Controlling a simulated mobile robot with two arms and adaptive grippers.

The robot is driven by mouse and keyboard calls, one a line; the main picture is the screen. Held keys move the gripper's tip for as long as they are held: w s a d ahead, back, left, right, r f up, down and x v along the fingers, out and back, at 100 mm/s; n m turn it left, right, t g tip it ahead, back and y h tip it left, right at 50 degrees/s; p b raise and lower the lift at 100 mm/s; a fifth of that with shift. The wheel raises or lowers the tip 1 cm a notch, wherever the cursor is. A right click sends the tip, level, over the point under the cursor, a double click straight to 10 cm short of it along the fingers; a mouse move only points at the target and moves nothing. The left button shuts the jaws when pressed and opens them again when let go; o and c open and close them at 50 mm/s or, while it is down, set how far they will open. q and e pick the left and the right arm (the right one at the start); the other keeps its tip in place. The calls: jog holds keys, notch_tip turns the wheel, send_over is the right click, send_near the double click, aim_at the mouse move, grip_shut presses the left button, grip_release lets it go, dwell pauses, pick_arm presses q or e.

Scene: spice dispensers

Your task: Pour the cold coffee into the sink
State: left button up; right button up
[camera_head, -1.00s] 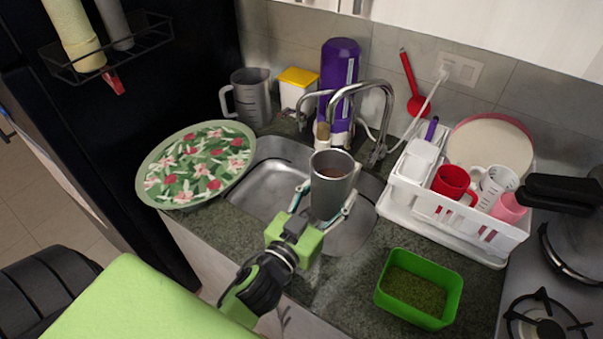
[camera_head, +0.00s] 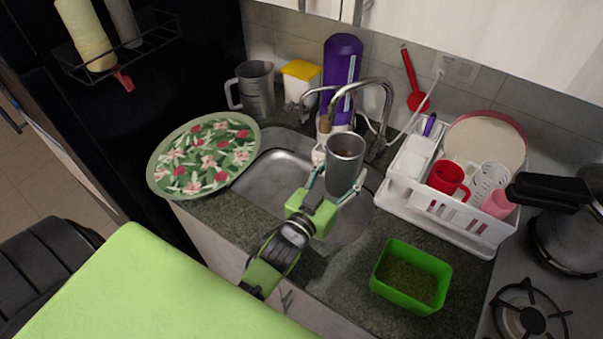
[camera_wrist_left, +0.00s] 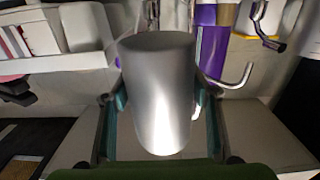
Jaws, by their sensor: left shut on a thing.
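A grey metal cup (camera_head: 344,165) with dark coffee low inside is held by my left gripper (camera_head: 338,192). The fingers are shut around its lower sides. The cup is close to upright, above the right part of the steel sink (camera_head: 272,183) and in front of the curved faucet (camera_head: 384,100). In the left wrist view the cup (camera_wrist_left: 158,95) fills the middle between the two fingers, and its contents are hidden there. My right gripper is not in view.
A floral plate (camera_head: 205,155) overhangs the sink's left side. A white dish rack (camera_head: 440,215) with mugs stands at the right. A green container (camera_head: 410,277) sits on the front counter. A purple bottle (camera_head: 341,75) and grey jug (camera_head: 255,90) stand behind.

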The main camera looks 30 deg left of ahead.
pick_arm(q)
jog(key=shift+f+n, duration=0.3)
jog(key=shift+a+f+n+b, duration=0.1)
jog(key=shift+f+n+b, duration=0.3)
jog(key=shift+f+n, duration=0.1)
jog(key=shift+w+a+n+g, duration=0.1)
jog(key=shift+w+n+g, duration=0.05)
jog(key=shift+n+g, duration=0.2)
jog(key=shift+w+a+f+n+g+h, duration=0.1)
jog(key=shift+a+f+n+g+h, duration=0.1)
jog(key=shift+n, duration=0.5)
jog(key=shift+a+f+n+g+h, duration=0.1)
jog(key=shift+a+f+n, duration=0.1)
jog(key=shift+n, duration=0.45)
jog(key=shift+a+f, duration=0.1)
jog(key=shift+f, duration=0.3)
jog(key=shift+w+a+f+n+b, duration=0.1)
jog(key=shift+a+f+n+b, duration=0.15)
jog(key=shift+n+b, duration=0.3)
jog(key=shift+f+g, duration=0.25)
jog(key=shift+n, duration=0.85)
jog(key=shift+d+f+n+g+h+b, duration=0.15)
jog(key=shift+f+n+h+b, duration=0.15)
jog(key=shift+f+n+b, duration=0.45)
jog(key=shift+d+f+n+g+h+b, duration=0.15)
jog(key=shift+f+n+h+b, duration=0.3)
jog(key=shift+b, duration=0.45)
